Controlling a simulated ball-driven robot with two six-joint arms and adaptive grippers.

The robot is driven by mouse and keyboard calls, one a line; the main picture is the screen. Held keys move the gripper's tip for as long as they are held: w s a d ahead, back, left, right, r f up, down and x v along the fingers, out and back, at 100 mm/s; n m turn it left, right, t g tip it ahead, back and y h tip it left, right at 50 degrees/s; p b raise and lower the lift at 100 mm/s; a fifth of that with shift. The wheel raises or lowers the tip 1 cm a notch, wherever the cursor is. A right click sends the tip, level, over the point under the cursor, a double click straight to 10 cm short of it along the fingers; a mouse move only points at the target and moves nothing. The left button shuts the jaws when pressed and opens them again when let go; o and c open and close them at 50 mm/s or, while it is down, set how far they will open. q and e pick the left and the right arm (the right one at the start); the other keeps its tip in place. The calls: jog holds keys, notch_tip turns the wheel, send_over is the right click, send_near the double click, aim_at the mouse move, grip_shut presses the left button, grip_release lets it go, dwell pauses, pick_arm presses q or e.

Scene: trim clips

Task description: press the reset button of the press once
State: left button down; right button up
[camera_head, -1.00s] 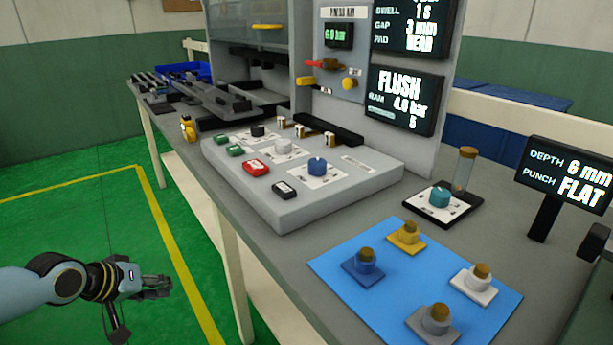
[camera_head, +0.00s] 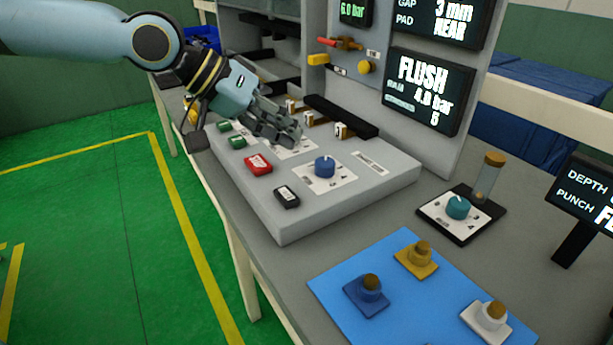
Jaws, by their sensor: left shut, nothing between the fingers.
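The press's control panel (camera_head: 340,212) is a sloped grey box on the bench. Along its front edge sit two green buttons (camera_head: 237,142), a red button (camera_head: 258,164) and a black button (camera_head: 286,197) with a small pale label. The labels are too small to read surely, so I cannot tell which is the reset button. My left gripper (camera_head: 292,136) is shut and empty. It hangs over the back middle of the panel, up and right of the red button, and hides the dials there. My right gripper is not in view.
A blue dial (camera_head: 325,168) stands on the panel right of the gripper. A blue mat (camera_head: 400,305) with several knobbed blocks lies in front. A teal dial (camera_head: 458,207) and a depth display (camera_head: 590,195) stand at right. The press display (camera_head: 430,88) reads FLUSH.

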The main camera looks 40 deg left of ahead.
pick_arm(q)
jog(key=shift+s+a+r, duration=0.15)
jog(key=shift+a+r, duration=0.2)
jog(key=shift+r, duration=0.05)
jog(key=shift+f, duration=0.15)
jog(key=b, duration=0.8)
send_over(285, 191)
notch_tip(285, 191, down, 8)
jog(key=shift+r, duration=0.1)
jog(key=shift+f, duration=0.4)
